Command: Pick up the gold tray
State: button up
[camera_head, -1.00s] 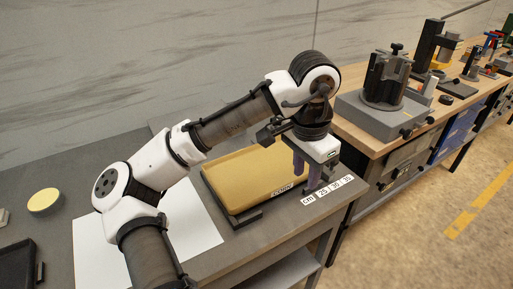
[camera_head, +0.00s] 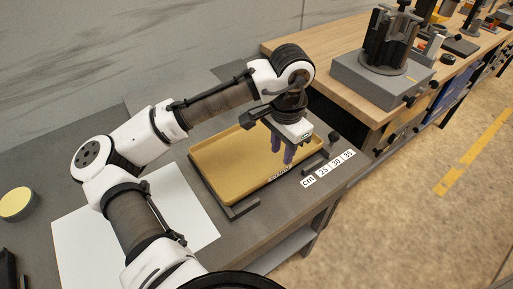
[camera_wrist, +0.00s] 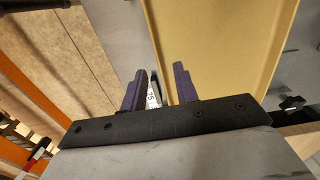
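The gold tray (camera_head: 215,160) is a shallow rectangular tray with a raised rim, lying on the grey table. It seems empty. My gripper (camera_head: 282,152) points down near the tray's front right part, with its two purple fingers apart and nothing between them. In the wrist view the tray (camera_wrist: 215,45) fills the upper right. There my gripper (camera_wrist: 160,82) has its right finger in front of the tray and its left finger outside the tray's edge. The edge runs between them in the picture. I cannot tell the fingers' height above the rim.
Dark corner brackets (camera_head: 240,208) sit at the tray's front edge. A ruler label (camera_head: 328,169) lies by the table edge. A white sheet (camera_head: 90,235) and a round yellow disc (camera_head: 17,204) are at left. A wooden bench with a grey fixture (camera_head: 380,78) stands at right.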

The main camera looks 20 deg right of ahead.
aim_at(280, 169)
jog(key=shift+s+a+f+p, duration=0.15)
jog(key=shift+f+p, duration=0.25)
jog(key=shift+f, duration=1.1)
jog(key=shift+s+f+p, duration=0.15)
jog(key=shift+f+p, duration=0.25)
jog(key=shift+f, duration=1.1)
jog(key=shift+c, duration=0.3)
grip_shut()
